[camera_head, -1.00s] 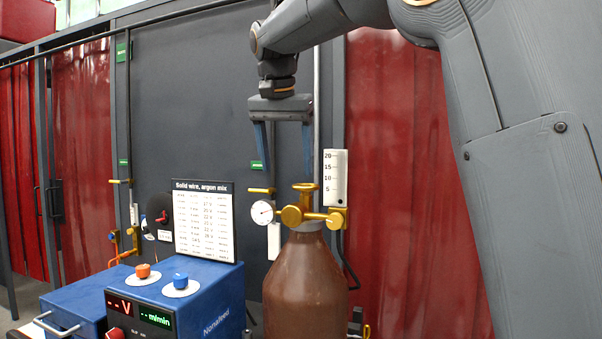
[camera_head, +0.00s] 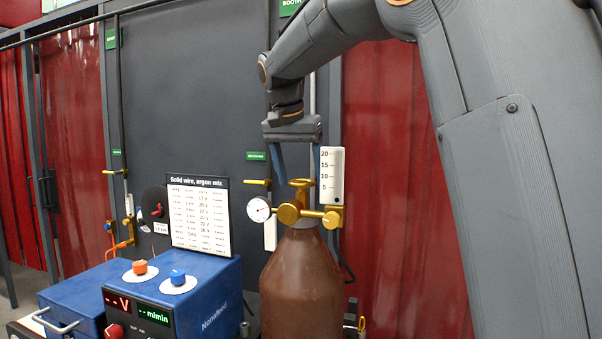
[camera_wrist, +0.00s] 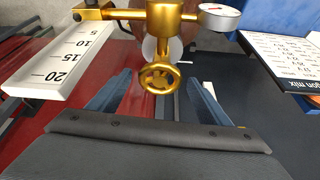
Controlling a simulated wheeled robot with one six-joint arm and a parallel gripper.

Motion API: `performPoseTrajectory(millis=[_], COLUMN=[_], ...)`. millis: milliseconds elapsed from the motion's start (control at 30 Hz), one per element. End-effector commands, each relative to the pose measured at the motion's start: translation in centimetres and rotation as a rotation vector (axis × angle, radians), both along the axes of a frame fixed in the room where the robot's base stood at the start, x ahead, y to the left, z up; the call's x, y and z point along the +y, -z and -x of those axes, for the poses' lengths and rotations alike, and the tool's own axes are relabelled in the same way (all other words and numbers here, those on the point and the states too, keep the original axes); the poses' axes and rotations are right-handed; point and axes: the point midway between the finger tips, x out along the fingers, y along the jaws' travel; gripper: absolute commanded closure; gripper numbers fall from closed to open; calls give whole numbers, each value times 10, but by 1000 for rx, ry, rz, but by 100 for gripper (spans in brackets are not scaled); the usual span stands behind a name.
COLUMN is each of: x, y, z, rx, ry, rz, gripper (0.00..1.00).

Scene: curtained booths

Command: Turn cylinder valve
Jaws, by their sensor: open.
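The brown gas cylinder (camera_head: 303,285) stands upright in the middle of the head view. Its brass valve handwheel (camera_head: 301,183) sits on top and shows in the wrist view (camera_wrist: 158,77) as a spoked wheel. My gripper (camera_head: 298,180) points down over the valve with its blue fingers apart. In the head view the fingers reach down to about the handwheel's level. In the wrist view the fingers lie left and right of the wheel, with a gap on each side. The brass regulator (camera_head: 290,213) and round gauge (camera_head: 259,209) are just below the handwheel.
A white flow scale (camera_head: 332,175) stands to the right of the valve, close to the gripper. The blue welding machine (camera_head: 215,300) and a printed chart (camera_head: 198,215) are at the left. A dark panel and red curtain (camera_head: 400,190) are behind.

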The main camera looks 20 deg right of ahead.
Motion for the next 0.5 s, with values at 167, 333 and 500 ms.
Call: performPoseTrajectory(millis=[167, 333, 500], x=[-1, -1, -1], y=[1, 1, 1], z=[0, 0, 0], rx=[0, 0, 0], ry=[1, 1, 1], rz=[0, 0, 0], gripper=[28, 45, 70])
